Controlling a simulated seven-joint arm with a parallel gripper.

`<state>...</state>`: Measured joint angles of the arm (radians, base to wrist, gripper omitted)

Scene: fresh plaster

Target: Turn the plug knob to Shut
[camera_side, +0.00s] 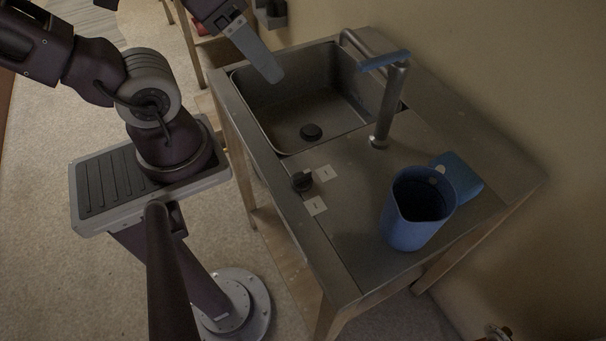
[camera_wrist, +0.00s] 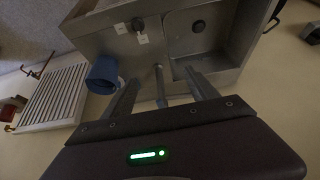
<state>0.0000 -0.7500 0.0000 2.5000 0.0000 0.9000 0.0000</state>
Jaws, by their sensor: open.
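The plug knob (camera_side: 301,181) is a small dark knob on the steel worktop, left of two white labels (camera_side: 326,172) whose print is too small to read. The knob (camera_wrist: 137,24) also shows at the top of the wrist view. The dark round plug (camera_side: 311,131) sits on the floor of the sink basin (camera_side: 270,118); whether it is raised or seated I cannot tell. My gripper (camera_side: 272,74) is high over the basin's back left, well apart from the knob. In the wrist view my gripper's (camera_wrist: 162,76) two fingers are spread with nothing between them.
A blue jug (camera_side: 405,232) stands on the worktop at right, clear of the knob. A white ribbed rack (camera_wrist: 52,98) shows at left in the wrist view. The worktop around the knob is clear.

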